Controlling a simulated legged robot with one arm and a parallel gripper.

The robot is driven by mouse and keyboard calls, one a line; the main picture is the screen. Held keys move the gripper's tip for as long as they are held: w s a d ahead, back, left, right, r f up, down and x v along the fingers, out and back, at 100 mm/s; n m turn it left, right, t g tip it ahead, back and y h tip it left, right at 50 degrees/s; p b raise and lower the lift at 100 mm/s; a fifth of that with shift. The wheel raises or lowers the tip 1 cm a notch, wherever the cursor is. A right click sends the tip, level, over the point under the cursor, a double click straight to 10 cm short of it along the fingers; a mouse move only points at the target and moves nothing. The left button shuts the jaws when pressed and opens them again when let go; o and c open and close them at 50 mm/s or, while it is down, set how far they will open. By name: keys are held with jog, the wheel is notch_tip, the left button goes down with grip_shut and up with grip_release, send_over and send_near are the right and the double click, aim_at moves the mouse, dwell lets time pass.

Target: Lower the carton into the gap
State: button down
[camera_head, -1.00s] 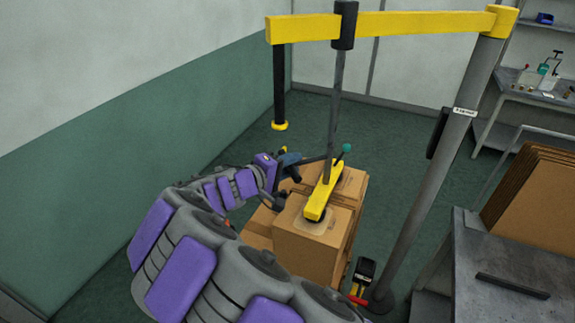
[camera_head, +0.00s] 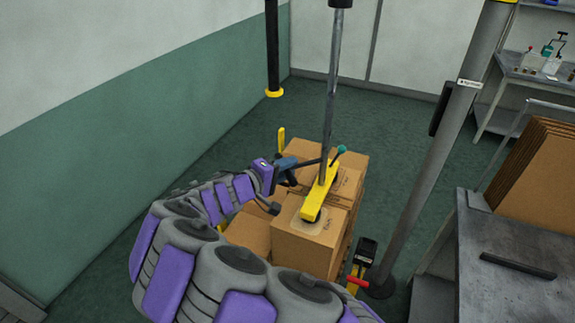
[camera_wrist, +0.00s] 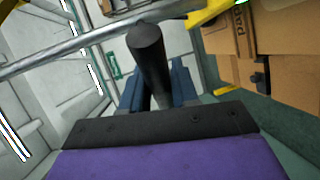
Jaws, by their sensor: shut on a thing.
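A brown carton (camera_head: 303,247) sits under the near end of a yellow lifter bar (camera_head: 316,193), among other cartons on a pallet. A pad of the bar is at its top, and the grey lifter tube (camera_head: 331,95) rises from the bar. My gripper (camera_head: 292,172) is left of the tube, shut on the lifter's dark handle. In the wrist view the black handle (camera_wrist: 150,58) stands between the blue fingers of my gripper (camera_wrist: 156,88). The gap and the carton's underside are hidden, so I cannot tell whether it touches what is below.
Another carton (camera_head: 345,162) stands behind, and a lower one (camera_head: 249,232) is at left, partly behind my arm. A grey post (camera_head: 425,165) stands right of the stack. A grey bench (camera_head: 515,293) and flat cardboard sheets (camera_head: 530,185) are farther right.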

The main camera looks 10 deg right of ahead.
jog(key=shift+a, duration=0.2)
jog(key=c, duration=1.2)
grip_release()
jog(key=shift+o, duration=1.4)
jog(key=shift+a, duration=0.3)
jog(key=shift+d, duration=0.1)
jog(key=p+v, duration=0.2)
jog(key=v, duration=1.5)
jog(key=shift+a+p, duration=0.3)
jog(key=shift+p, duration=0.1)
jog(key=shift+s, duration=0.1)
